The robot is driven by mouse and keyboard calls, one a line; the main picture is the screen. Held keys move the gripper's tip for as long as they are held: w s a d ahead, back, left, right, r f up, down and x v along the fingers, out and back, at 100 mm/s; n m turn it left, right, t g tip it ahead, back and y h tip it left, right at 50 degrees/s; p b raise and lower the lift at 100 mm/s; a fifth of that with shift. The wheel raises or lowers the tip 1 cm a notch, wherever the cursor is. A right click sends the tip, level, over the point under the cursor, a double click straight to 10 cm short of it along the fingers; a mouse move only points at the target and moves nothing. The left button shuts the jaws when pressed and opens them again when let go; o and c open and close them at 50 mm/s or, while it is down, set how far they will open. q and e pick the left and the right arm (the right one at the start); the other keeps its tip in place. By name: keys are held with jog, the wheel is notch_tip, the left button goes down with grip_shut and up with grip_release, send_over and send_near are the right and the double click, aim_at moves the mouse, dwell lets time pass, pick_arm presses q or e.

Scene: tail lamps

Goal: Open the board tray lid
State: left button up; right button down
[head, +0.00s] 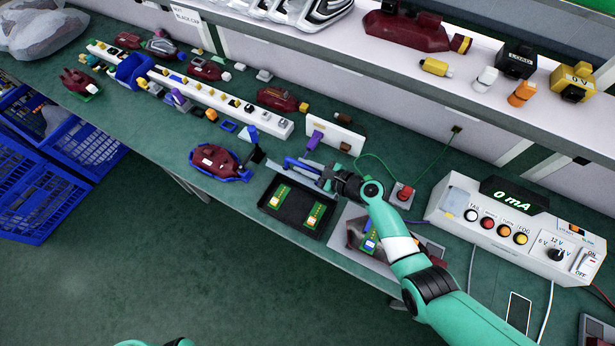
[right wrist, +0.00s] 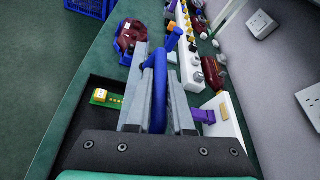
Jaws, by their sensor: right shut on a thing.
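The black board tray (head: 268,206) lies on the green bench, and its inside shows from above. Two green boards with yellow parts, a left one (head: 280,196) and a right one (head: 315,216), lie in it. My right gripper (head: 292,164) is over the tray's far edge, its fingers pointing left. In the right wrist view, the gripper (right wrist: 155,62) is shut on a blue bar-like handle (right wrist: 158,95). The tray's corner (right wrist: 85,120) and one board (right wrist: 106,97) show there too.
A dark red lamp in a blue-edged holder (head: 218,163) sits left of the tray. A grey mat (head: 378,262) with a lamp part lies to the right. A white rack (head: 270,124) and white block (head: 337,133) stand behind. The tester box (head: 480,228) is farther right.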

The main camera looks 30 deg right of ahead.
jog(key=shift+w+d+b, duration=0.35)
jog(key=shift+w+d, duration=0.3)
jog(key=shift+d, duration=0.3)
jog(key=c, duration=0.8)
grip_release()
jog(key=p+v, duration=0.5)
jog(key=v, duration=0.6)
jog(key=shift+s, duration=0.3)
jog(key=shift+d+r, duration=0.1)
jog(key=shift+r, duration=0.05)
